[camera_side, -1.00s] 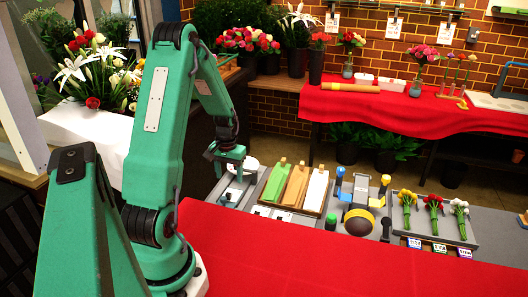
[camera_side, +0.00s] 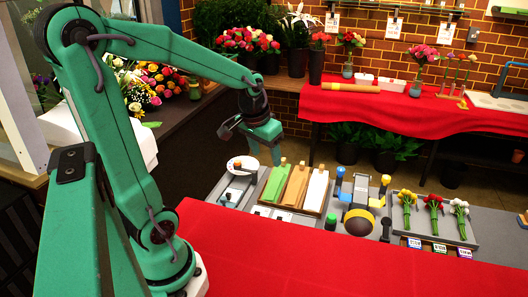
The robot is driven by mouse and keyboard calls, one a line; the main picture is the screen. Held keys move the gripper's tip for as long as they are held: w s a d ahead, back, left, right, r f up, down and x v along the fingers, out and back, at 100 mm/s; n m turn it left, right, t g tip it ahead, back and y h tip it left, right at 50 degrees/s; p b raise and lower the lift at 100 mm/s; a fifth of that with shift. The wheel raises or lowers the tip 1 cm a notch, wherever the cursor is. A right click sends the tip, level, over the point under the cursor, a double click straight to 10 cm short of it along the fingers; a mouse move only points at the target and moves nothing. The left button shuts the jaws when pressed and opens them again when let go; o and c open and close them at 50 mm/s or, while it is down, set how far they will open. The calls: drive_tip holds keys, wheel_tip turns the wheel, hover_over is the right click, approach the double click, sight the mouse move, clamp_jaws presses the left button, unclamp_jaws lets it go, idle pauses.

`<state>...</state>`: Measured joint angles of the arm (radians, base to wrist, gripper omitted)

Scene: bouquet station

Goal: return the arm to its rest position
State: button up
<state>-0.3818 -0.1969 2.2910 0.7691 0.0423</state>
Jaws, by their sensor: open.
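My green arm reaches across the upper left and middle, bent at a high elbow. My gripper (camera_side: 252,140) is raised above the grey work surface, over the white round bowl (camera_side: 243,168). Its jaws are apart, one dark and one green, and nothing shows between them. It touches nothing that I can see.
A tray with green, tan and white strips (camera_side: 296,186) lies right of the bowl. A blue-and-yellow device (camera_side: 359,204) and a grey tray of small flower bunches (camera_side: 433,220) stand further right. The near red cloth (camera_side: 300,262) is bare.

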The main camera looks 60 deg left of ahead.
drive_tip(key=s+d+r+m+t, duration=0.1)
drive_tip(key=s+d+r+m, duration=0.1)
drive_tip(key=d, duration=0.4)
drive_tip(key=s+d+r+m+t+h, duration=0.1)
drive_tip(key=s+d+r, duration=0.2)
drive_tip(key=s+d, duration=0.3)
drive_tip(key=shift+r+m+t, duration=0.3)
drive_tip(key=shift+r+m, duration=0.1)
drive_tip(key=shift+d, duration=0.1)
drive_tip(key=shift+c, duration=0.2)
